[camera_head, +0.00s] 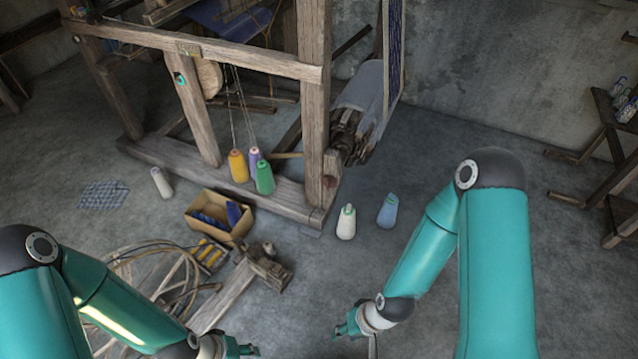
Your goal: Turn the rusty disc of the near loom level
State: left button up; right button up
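The near loom (200,105) is a heavy wooden frame at the upper left and centre. A small reddish-brown round patch (330,181) shows low on its front right post; it may be the rusty disc, but it is too small to tell its tilt. My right gripper (347,329) is at the bottom centre, over the floor in front of the loom and apart from it. My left gripper (240,349) is at the bottom edge, partly cut off, also apart from the loom. Neither gripper clearly shows the gap between its fingers, and I see nothing held.
Yellow, lilac and green cones (238,166) stand by the loom's lower beam. A cardboard box (220,226) and a wooden spinning frame (225,298) lie in front.

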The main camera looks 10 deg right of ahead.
aim_at(329, 181)
jog(key=i, duration=0.85)
jog(key=z, duration=0.05)
